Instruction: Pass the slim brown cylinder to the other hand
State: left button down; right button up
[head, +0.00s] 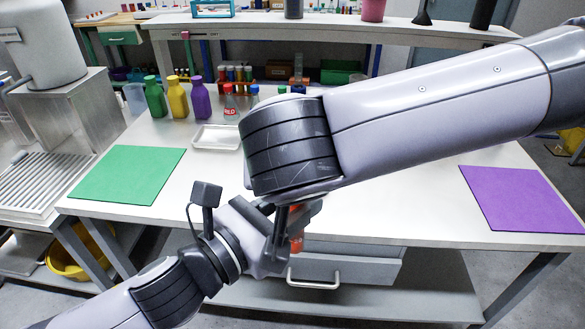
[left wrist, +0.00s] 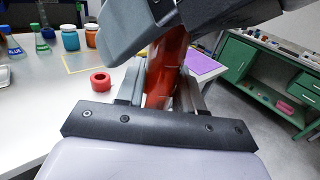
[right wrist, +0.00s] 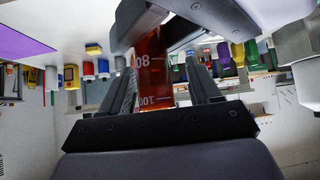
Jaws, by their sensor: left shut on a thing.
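The slim brown cylinder is a see-through red-brown tube with white graduation marks, seen in the right wrist view (right wrist: 150,80) and left wrist view (left wrist: 165,75). In the head view only small orange-red parts show (head: 297,243) by the grippers, above the table's front edge. My left gripper (left wrist: 162,92) is shut on it. My right gripper (right wrist: 165,90) has its fingers either side of the tube, with a gap to one finger, so it looks open around it. In the head view my right arm hides most of both grippers' meeting place.
The white table (head: 400,225) bears a green mat (head: 128,175), a purple mat (head: 525,198), a small tray (head: 215,137) and several coloured bottles at the back left. A red ring (left wrist: 101,82) lies on the table. The table's middle right is clear.

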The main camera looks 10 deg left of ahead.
jog(key=c, duration=0.9)
pick_arm(q)
jog(key=c, duration=0.6)
grip_release()
pick_arm(e)
jog(key=shift+c, duration=0.2)
